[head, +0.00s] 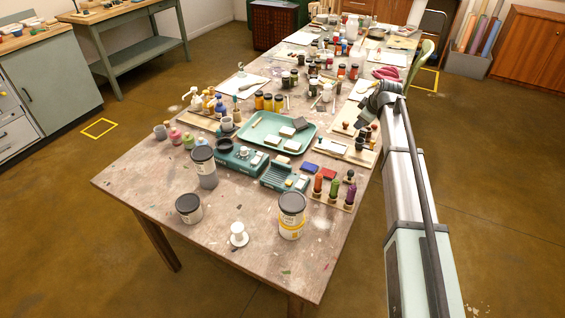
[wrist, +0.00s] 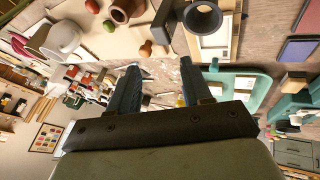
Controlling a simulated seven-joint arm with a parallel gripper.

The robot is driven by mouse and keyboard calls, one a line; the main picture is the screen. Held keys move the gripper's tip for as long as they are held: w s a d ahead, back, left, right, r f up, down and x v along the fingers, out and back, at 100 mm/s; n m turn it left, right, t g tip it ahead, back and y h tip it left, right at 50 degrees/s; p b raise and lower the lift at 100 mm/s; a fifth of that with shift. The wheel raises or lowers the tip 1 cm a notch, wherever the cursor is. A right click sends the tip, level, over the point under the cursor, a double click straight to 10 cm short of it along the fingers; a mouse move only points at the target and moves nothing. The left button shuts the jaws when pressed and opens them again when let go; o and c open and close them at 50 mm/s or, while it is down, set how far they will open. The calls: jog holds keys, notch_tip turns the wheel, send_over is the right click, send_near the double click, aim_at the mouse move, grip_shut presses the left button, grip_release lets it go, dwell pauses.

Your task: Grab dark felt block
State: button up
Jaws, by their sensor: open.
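A teal tray (head: 262,127) lies mid-table in the head view. I cannot tell which dark one is the felt block. My gripper (head: 371,97) is above the table's right edge, right of the tray and apart from it. In the wrist view my gripper (wrist: 160,78) is open, with nothing seen between its fingers. The tray (wrist: 262,91) shows beyond the right finger there, with part of it hidden behind the gripper.
Stamps and a dark cup on boards (head: 360,152) stand between my gripper and the tray. Paint jars (head: 268,102) stand behind the tray. Teal boxes (head: 240,160), cans (head: 291,215) and a rack of coloured bottles (head: 333,190) crowd the front. The front left corner is mostly clear.

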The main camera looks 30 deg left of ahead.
aim_at(280, 158)
jog(key=s+a+n+g, duration=0.2)
jog(key=s+a+g, duration=0.3)
jog(key=s+a, duration=1.4)
jog(key=x, duration=0.8)
jog(key=s+x, duration=0.1)
jog(key=x, duration=0.3)
jog(key=shift+f, duration=0.35)
jog(key=c, duration=0.8)
